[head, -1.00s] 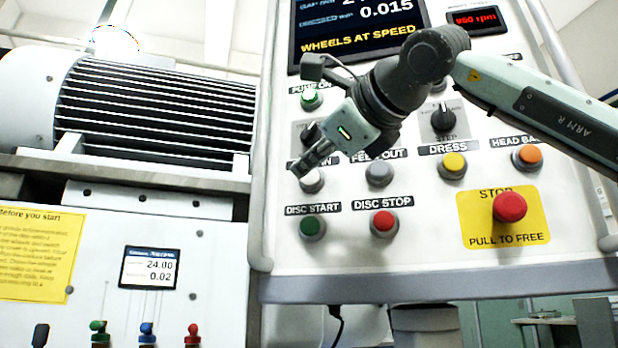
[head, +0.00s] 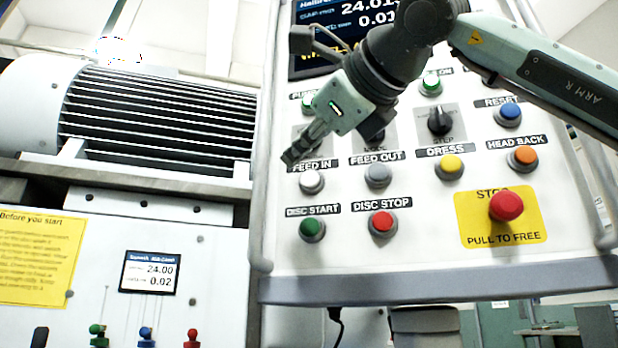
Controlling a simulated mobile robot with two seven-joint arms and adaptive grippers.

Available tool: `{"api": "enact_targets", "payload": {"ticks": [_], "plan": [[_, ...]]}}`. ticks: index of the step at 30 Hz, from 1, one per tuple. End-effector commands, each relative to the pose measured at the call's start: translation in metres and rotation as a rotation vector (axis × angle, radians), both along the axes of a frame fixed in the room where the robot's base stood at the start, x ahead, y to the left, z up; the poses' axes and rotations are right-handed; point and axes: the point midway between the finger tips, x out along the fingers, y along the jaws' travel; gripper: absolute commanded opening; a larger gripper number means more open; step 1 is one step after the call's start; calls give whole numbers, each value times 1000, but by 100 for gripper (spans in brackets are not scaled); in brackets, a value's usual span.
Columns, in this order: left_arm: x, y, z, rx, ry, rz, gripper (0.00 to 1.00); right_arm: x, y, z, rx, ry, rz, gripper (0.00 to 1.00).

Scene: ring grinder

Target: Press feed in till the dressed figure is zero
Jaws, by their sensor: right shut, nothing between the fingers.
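The control panel (head: 430,262) fills the right half of the head view. The white feed in button (head: 311,181) sits below its FEED IN label, fully in view. My right gripper (head: 290,157) is shut and empty. Its tip is above and left of that button in the picture, close to the label and apart from the button. The panel's display (head: 325,20) is at the top; its figures are partly hidden by my right arm, and the dressed line shows only "0.01" before the arm covers the rest. My left gripper is not in view.
The grey feed out button (head: 377,175), green disc start (head: 312,228), red disc stop (head: 382,223) and yellow dress button (head: 450,167) are close by. A red stop button (head: 506,206) is at lower right. A small screen (head: 150,272) reads 24.00 and 0.02.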

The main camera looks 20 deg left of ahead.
Motion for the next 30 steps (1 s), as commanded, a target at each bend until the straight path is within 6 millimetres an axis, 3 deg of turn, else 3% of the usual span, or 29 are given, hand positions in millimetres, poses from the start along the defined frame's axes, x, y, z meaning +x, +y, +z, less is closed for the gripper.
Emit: {"api": "enact_targets", "payload": {"ticks": [1, 7, 30], "plan": [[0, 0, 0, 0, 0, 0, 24, 0, 0, 0, 0, 0, 0, 0], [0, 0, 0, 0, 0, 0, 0, 0, 0, 0, 0, 0, 0, 0], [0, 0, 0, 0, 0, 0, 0, 0, 0, 0, 0, 0, 0, 0]]}}
